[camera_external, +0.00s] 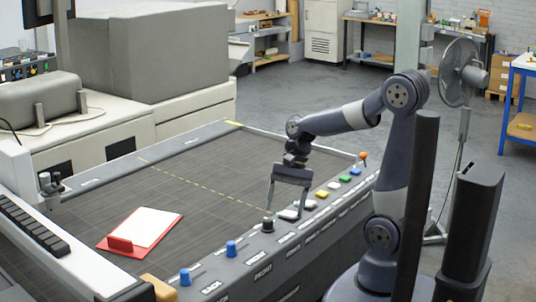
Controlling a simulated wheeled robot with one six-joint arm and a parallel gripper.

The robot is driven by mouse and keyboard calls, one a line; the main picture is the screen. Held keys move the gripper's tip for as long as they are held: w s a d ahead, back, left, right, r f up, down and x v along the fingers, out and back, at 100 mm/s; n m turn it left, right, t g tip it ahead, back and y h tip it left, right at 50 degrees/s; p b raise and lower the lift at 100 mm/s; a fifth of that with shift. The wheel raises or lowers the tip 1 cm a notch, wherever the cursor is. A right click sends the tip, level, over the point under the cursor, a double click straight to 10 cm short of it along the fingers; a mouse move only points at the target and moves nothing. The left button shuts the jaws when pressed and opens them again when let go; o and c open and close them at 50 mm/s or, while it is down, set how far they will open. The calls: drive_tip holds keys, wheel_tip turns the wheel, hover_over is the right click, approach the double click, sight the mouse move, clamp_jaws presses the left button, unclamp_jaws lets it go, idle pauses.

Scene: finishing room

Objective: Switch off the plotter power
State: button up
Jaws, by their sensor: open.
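The plotter is a large flatbed (205,185) with a dark bed and a grey control rail along its near right edge.
A red clipboard with white paper (141,230) lies on the bed. A yellowish block (160,288) sits at the near corner. A large grey box (150,50) stands behind the bed. A fan (459,75) stands behind my arm. Open floor (310,90) lies beyond.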

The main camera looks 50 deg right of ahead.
drive_tip(key=w+d+r+m+h, duration=0.1)
drive_tip(key=w+d+r+m, duration=0.1)
drive_tip(key=w+d+r+m+g+h+b, duration=0.1)
drive_tip(key=w+d+r+m+h, duration=0.1)
drive_tip(key=d+r, duration=0.1)
drive_tip(key=w+d+r+m+h, duration=0.1)
drive_tip(key=w+d+r+m, duration=0.1)
drive_tip(key=d+r+m, duration=0.1)
drive_tip(key=shift+w, duration=0.15)
drive_tip(key=c, duration=1.2)
drive_tip(key=shift+w+d+r+m+h, duration=0.1)
drive_tip(key=shift+d+r+m+h, duration=0.15)
drive_tip(key=shift+m+h, duration=0.05)
clamp_jaws()
